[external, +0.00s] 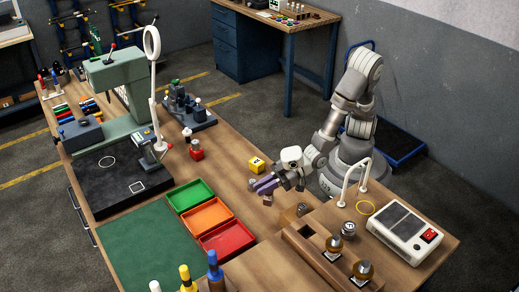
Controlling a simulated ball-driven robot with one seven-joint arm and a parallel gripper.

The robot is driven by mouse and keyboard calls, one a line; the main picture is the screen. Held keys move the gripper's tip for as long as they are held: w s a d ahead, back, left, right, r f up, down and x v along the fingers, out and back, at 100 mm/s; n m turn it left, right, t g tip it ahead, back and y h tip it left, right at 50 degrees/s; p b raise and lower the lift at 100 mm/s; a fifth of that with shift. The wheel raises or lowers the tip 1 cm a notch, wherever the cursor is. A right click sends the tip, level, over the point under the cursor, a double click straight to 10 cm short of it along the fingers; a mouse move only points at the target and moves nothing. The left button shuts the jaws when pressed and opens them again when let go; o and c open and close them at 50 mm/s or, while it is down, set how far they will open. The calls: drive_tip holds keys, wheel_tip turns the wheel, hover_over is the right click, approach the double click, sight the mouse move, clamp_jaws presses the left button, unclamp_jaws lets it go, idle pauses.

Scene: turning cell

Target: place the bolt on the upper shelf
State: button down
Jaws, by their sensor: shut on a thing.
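My gripper (264,187) has purple fingers and is over the wooden bench, right of the red, orange and green trays. It is shut on a small brownish thing (267,201) that shows just below the fingers. The thing is too small and too covered to tell for sure that it is the bolt. A raised stepped wooden block (312,256) stands at the bench's near right, to the right of my gripper. I cannot tell which of its levels, if any, is the upper shelf.
A yellow cube (257,165) lies close behind my gripper. The red tray (228,241) is left, with bare wood between.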

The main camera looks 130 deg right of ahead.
drive_tip(key=w+a+r+n+g+y+p, duration=0.1)
drive_tip(key=w+a+r+n+y+p, duration=0.25)
drive_tip(key=a+r, duration=0.4)
drive_tip(key=w+a+r+n+y+p, duration=0.2)
drive_tip(key=w+a+r+y+p, duration=0.15)
drive_tip(key=a+r+p, duration=0.35)
drive_tip(key=w+a+r+n+g+y+p, duration=0.1)
drive_tip(key=w+a+r+n+y+p, duration=0.25)
drive_tip(key=a+r, duration=0.35)
drive_tip(key=s+a+r+n+g+y+p, duration=0.3)
drive_tip(key=s+a+n+g+y+p, duration=0.25)
drive_tip(key=a, duration=0.45)
drive_tip(key=s+a+r+n+g+y+p, duration=0.25)
drive_tip(key=s+a+n+g+p, duration=0.35)
drive_tip(key=a+p, duration=0.35)
drive_tip(key=shift+g+h, duration=0.35)
drive_tip(key=shift+h, duration=0.1)
drive_tip(key=f, duration=0.6)
drive_tip(key=w+f, duration=0.1)
drive_tip(key=f, duration=0.2)
drive_tip(key=shift+a+f, duration=0.15)
drive_tip(key=shift+a, duration=0.05)
drive_tip(key=shift+w+a+f, duration=0.1)
drive_tip(key=shift+w, duration=0.05)
